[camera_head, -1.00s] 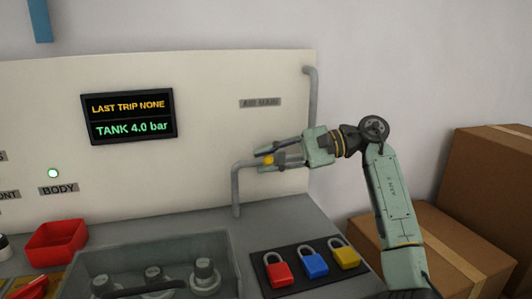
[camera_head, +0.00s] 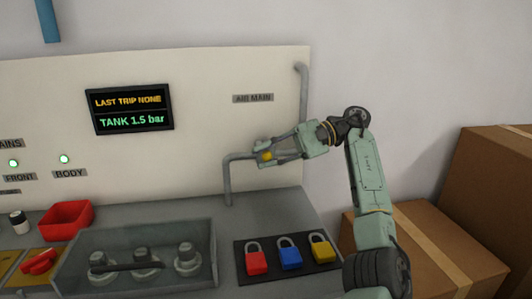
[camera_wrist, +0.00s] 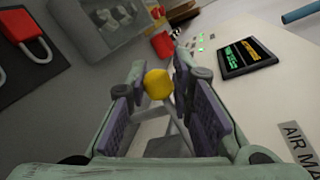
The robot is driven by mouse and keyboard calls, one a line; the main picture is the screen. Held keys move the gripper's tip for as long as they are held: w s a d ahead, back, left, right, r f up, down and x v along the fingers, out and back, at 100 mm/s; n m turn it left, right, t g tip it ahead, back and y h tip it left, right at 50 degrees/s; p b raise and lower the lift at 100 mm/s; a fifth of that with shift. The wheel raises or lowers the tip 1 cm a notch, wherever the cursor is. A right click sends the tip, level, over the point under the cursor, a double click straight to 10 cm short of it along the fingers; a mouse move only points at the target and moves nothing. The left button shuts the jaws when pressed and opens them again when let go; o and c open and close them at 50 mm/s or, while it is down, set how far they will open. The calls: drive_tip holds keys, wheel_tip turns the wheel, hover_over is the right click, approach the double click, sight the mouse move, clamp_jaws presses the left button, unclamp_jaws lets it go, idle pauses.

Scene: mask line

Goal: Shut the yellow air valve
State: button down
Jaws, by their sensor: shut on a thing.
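The fingers hide part of the valve. The panel display (camera_head: 129,109) reads "LAST TRIP NONE" and "TANK 1.5 bar".
A grey pipe (camera_head: 227,180) rises beside the valve. Red, blue and yellow padlocks (camera_head: 290,258) lie on a dark mat below. A clear-sided box (camera_head: 140,260) covers several knobs, and a red bin (camera_head: 66,218) stands behind it. Cardboard boxes (camera_head: 430,250) stand at right.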

drive_tip(key=shift+w+d, duration=0.1)
idle(0.5)
drive_tip(key=c, duration=1.7)
unclamp_jaws()
drive_tip(key=shift+f, duration=0.1)
drive_tip(key=shift+o, duration=0.2)
